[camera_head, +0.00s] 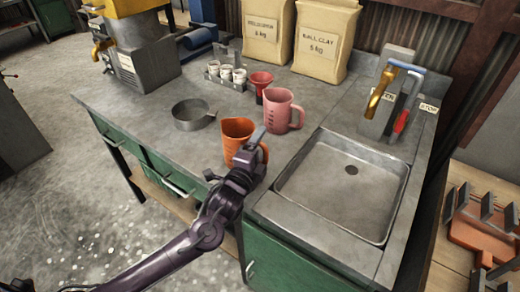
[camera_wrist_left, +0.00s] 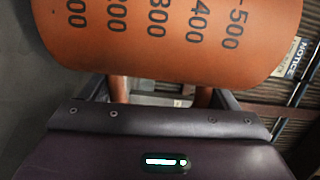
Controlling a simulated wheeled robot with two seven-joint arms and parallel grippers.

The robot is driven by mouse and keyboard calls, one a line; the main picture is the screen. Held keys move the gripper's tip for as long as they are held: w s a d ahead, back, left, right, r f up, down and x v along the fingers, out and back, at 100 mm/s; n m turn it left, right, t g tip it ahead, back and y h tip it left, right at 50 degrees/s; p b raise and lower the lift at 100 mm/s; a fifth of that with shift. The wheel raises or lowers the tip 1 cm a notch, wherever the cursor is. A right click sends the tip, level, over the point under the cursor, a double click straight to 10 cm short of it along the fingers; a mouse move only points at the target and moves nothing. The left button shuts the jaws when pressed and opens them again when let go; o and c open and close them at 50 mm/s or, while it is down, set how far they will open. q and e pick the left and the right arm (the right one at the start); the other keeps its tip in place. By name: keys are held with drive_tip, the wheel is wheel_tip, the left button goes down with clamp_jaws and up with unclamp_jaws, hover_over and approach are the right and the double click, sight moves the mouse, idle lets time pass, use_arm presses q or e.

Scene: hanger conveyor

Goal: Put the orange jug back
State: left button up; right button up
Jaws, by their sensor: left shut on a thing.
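The orange jug (camera_head: 236,135) stands upright, on or just above the grey worktop, left of the sink. My left gripper (camera_head: 257,148) is at its right side, shut on its handle. In the left wrist view the jug (camera_wrist_left: 170,40) fills the top, with dark volume numbers on its side, and parts of the handle show between the fingers (camera_wrist_left: 160,95). The jug's base is partly hidden by my arm, so I cannot tell whether it touches the worktop. My right gripper is in neither view.
A pink jug (camera_head: 278,110) and a red funnel-like cup (camera_head: 261,83) stand just behind. A grey pan (camera_head: 192,115) is to the left. The sink (camera_head: 342,190) is empty on the right. Two clay bags (camera_head: 323,42) stand at the back. The worktop's front left is clear.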

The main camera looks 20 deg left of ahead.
use_arm(q)
drive_tip(key=shift+f, duration=0.2)
drive_tip(key=shift+f, duration=0.15)
drive_tip(key=o, duration=1.1)
drive_tip(key=shift+s, duration=0.3)
drive_tip(key=s, duration=0.3)
drive_tip(key=s+a+b, duration=0.1)
drive_tip(key=s, duration=0.3)
drive_tip(key=s+a, duration=0.1)
drive_tip(key=s, duration=0.3)
drive_tip(key=shift+s+r, duration=0.15)
drive_tip(key=shift+r, duration=0.05)
